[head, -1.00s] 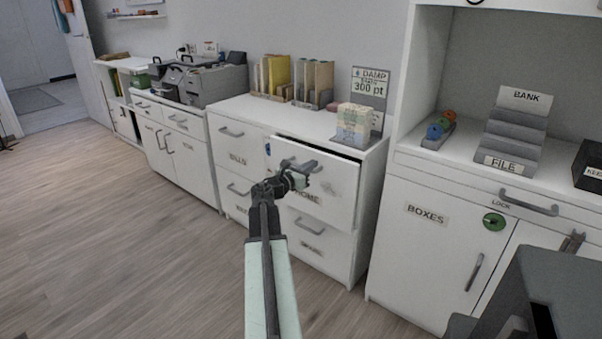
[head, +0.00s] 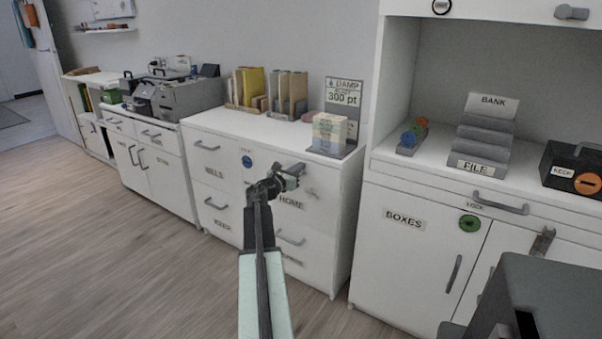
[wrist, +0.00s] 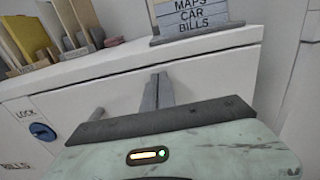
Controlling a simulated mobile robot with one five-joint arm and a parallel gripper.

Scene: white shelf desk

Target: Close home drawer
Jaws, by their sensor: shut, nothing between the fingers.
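The home drawer (head: 314,207) is the upper right drawer of the white cabinet, with a "HOME" label on its front. In the head view its front now looks level with the cabinet face, with no open gap showing above it. My gripper (head: 296,172) is shut and empty, at the upper part of this drawer front, close to its handle. In the wrist view the shut fingers (wrist: 158,90) point at the white front just below the cabinet top. The gripper hides part of the handle, and I cannot tell whether it touches the front.
The "BILLS" drawer (head: 208,160) is shut on the left. The "BOXES" cupboard (head: 408,235) stands on the right. The floor at left is clear.

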